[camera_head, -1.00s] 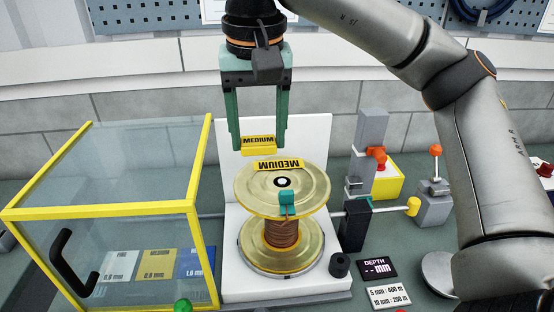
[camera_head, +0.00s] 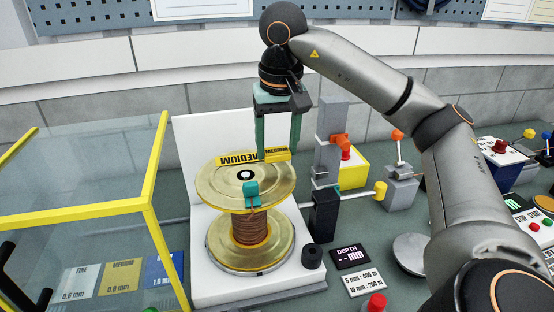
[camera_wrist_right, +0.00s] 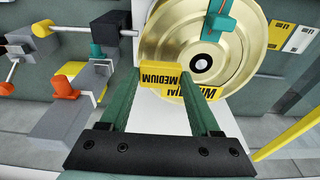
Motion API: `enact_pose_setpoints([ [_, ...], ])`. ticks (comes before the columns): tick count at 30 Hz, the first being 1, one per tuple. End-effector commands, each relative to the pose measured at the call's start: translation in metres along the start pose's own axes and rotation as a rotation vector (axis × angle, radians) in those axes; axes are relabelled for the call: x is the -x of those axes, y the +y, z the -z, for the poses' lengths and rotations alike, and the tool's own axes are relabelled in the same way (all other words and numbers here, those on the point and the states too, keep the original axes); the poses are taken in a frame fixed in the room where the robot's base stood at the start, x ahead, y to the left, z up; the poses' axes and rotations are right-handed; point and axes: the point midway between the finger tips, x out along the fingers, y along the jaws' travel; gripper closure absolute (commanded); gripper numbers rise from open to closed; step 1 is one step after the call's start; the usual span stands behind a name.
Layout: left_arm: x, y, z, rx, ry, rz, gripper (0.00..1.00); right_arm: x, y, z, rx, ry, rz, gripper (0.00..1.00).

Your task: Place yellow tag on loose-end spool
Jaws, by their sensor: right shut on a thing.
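A spool of copper-coloured wire (camera_head: 250,229) with gold flanges stands upright on a white stand (camera_head: 195,290). A yellow "MEDIUM" label (camera_head: 237,159) lies on its top flange at the back. A teal clip (camera_head: 252,195) sits on the flange's front edge. My right gripper (camera_head: 277,150) is shut on a yellow tag (camera_head: 277,155) lettered "MEDIUM", at the back right of the top flange. In the right wrist view, the held tag (camera_wrist_right: 160,75) overlaps the flange's edge beside the label (camera_wrist_right: 190,92); I cannot tell if it touches. My left gripper is not in view.
A clear box with a yellow frame (camera_head: 153,190) stands left, with size cards (camera_head: 122,275) behind its panes. A black block with a yellow-tipped rod (camera_head: 380,190) is right of the spool. A grey post with an orange part (camera_head: 340,141) stands behind it.

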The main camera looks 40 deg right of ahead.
Motion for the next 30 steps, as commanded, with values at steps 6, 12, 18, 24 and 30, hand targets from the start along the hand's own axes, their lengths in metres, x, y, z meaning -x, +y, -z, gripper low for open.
enact_pose_setpoints([
  [6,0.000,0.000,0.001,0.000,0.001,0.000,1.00,-0.025,0.000,-0.005,-0.001,0.000,-0.002,0.89],
  [12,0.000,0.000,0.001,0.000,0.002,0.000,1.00,-0.025,0.000,-0.005,0.000,0.000,-0.002,0.89],
  [18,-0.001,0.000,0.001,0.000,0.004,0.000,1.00,-0.028,0.000,-0.005,0.000,-0.001,-0.002,0.29],
  [24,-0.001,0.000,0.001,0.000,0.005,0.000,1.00,-0.028,-0.001,-0.005,0.000,-0.001,-0.002,0.07],
  [30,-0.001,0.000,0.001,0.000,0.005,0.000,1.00,-0.028,-0.001,-0.005,0.000,-0.001,-0.001,0.07],
])
